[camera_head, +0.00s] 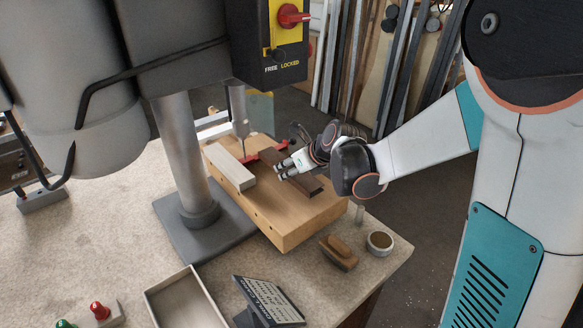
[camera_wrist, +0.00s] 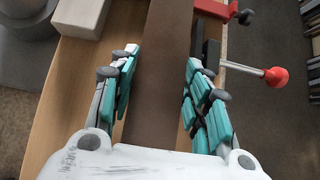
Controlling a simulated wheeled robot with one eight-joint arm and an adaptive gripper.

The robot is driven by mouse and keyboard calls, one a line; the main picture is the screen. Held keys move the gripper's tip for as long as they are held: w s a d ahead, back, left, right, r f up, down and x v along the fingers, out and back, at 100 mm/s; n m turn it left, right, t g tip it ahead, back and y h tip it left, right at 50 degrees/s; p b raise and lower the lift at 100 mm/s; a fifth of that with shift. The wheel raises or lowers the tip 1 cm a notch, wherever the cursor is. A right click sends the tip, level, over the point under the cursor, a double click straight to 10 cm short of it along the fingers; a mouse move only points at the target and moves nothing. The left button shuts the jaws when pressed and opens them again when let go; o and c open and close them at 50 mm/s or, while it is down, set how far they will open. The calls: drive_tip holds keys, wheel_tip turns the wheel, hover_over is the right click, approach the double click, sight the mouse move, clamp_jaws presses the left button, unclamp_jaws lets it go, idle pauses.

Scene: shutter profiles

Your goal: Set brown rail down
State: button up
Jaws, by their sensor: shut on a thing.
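The brown rail (camera_head: 311,184) is a long dark bar over the right part of the wooden block (camera_head: 290,228). In the wrist view the rail (camera_wrist: 160,85) runs lengthwise between the teal fingers. My gripper (camera_head: 282,170) is shut on it near its middle. The rail lies roughly flat along the block; I cannot tell whether its underside touches the wood. A pale grey rail (camera_head: 229,167) lies on the block to the left, apart from the brown one. My fingers hide part of the brown rail in the head view.
A red clamp (camera_head: 250,158) sits at the block's far side; its red knob (camera_wrist: 275,77) shows right of my fingers. A drill-press column (camera_head: 181,150) stands left. A brush (camera_head: 338,252), a round tin (camera_head: 380,241), a tray (camera_head: 186,302) and a sign (camera_head: 268,300) are in front.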

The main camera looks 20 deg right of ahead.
drive_tip(key=shift+f+b, duration=0.3)
drive_tip(key=shift+f, duration=0.1)
drive_tip(key=shift+f, duration=0.2)
drive_tip(key=o, duration=1.2)
drive_tip(key=shift+r, duration=0.2)
drive_tip(key=shift+r, duration=0.3)
drive_tip(key=p+v, duration=0.4)
drive_tip(key=v, duration=0.7)
drive_tip(key=shift+r, duration=0.25)
drive_tip(key=shift+s+d+r+p, duration=0.15)
drive_tip(key=shift+s+r+p, duration=0.2)
drive_tip(key=shift+s, duration=0.1)
